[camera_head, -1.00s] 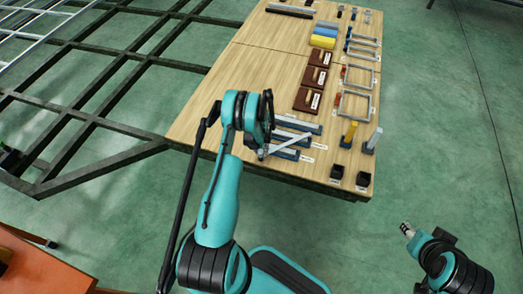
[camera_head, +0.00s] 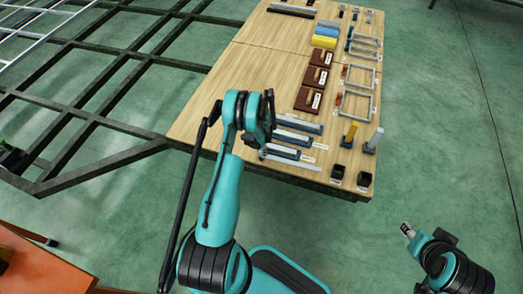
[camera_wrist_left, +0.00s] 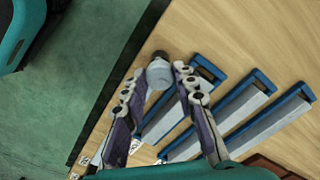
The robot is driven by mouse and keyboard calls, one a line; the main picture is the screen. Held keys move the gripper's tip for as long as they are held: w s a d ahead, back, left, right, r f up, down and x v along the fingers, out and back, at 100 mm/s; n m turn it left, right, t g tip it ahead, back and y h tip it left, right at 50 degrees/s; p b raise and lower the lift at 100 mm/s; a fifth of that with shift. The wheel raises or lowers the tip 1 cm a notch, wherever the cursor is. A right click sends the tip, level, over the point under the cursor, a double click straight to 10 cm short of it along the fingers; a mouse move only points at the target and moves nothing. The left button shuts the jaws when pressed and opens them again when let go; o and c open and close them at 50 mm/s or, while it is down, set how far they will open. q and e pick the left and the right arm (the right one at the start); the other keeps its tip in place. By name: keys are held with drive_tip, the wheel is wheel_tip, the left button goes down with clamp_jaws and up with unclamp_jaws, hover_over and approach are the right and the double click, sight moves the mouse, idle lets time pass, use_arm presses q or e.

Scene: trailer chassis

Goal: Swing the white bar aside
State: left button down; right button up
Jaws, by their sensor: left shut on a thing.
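The white bar (camera_head: 293,162) shows in the head view as a thin pale strip along the table's front edge, beside the nearest blue holder (camera_head: 284,152). My left gripper (camera_head: 258,142) is over the bar's left end, its fingers partly hidden by my own arm. In the left wrist view, the gripper (camera_wrist_left: 168,78) is shut on a pale rounded piece with a dark cap (camera_wrist_left: 158,72), at the bar's end. The rest of the bar is not clear there. My right gripper (camera_head: 407,230) is over the floor at the right; its jaws are too small to read.
Several blue holders with grey bars (camera_wrist_left: 240,103) lie beside the gripper on the wooden table (camera_head: 215,110). Black cups (camera_head: 338,172), upright posts, grey frames and brown blocks (camera_head: 308,99) stand to the right and behind. A dark chassis frame (camera_head: 95,120) is at the left.

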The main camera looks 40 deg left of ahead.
use_arm(q)
drive_tip(key=shift+m, duration=0.3)
drive_tip(key=c, duration=1.2)
unclamp_jaws()
wheel_tip(320, 180, up, 12)
drive_tip(key=shift+r, duration=0.1)
